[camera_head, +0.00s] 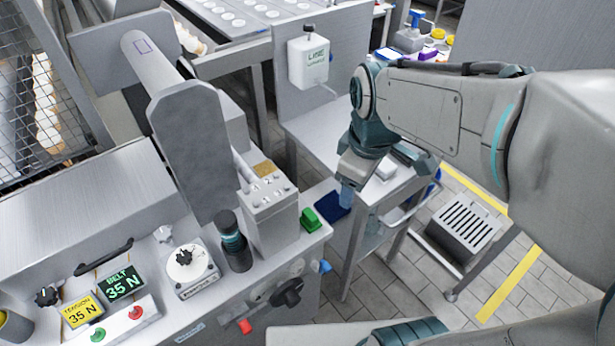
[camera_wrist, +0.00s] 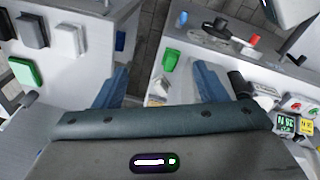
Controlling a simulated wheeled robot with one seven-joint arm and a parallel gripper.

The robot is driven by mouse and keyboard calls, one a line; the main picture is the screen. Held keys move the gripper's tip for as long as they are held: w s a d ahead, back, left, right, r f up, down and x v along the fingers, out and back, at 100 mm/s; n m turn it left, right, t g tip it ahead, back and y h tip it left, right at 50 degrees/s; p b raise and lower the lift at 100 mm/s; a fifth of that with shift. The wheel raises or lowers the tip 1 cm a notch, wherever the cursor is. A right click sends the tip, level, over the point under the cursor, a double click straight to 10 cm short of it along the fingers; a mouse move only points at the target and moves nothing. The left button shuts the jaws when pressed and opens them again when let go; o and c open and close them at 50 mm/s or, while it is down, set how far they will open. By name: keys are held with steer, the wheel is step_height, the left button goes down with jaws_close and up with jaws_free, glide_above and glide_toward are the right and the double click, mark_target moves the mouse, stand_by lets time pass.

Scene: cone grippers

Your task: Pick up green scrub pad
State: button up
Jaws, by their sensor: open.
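A flat green pad (camera_wrist: 24,72) with a dark edge lies on a pale tabletop at the left of the wrist view. It seems hidden behind my arm in the head view. My gripper (camera_wrist: 158,84) is open and empty, its two blue fingers apart, to the right of that pad and not touching it. In the head view the gripper (camera_head: 347,196) hangs by the gap between the machine and the side table, partly hidden. A smaller green block (camera_head: 310,219) sits on the machine's front corner, also in the wrist view (camera_wrist: 168,62).
A dark pad (camera_wrist: 32,30) and a white-topped pad (camera_wrist: 67,40) lie near the green pad. The machine has a dark bottle (camera_head: 233,242) and knobs (camera_head: 287,293). A white dispenser (camera_head: 308,60) hangs on the panel behind.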

mark_target(313, 213)
steer(key=w+a+f+n+g+b, duration=0.2)
steer(key=w+a+f+n+b, duration=0.35)
steer(key=n, duration=0.85)
steer(key=f, duration=0.4)
steer(key=w+a+f, duration=0.1)
steer(key=f, duration=0.4)
steer(key=a+f+p, duration=0.1)
steer(key=f, duration=0.4)
steer(key=shift+w, duration=0.15)
steer(key=shift+r, duration=0.1)
steer(key=c, duration=1.1)
steer(key=shift+c, duration=0.2)
step_height(313, 213, up, 4)
steer(key=s+d+r, duration=0.3)
steer(key=d+r, duration=0.4)
steer(key=d, duration=0.4)
steer(key=shift+d, duration=0.15)
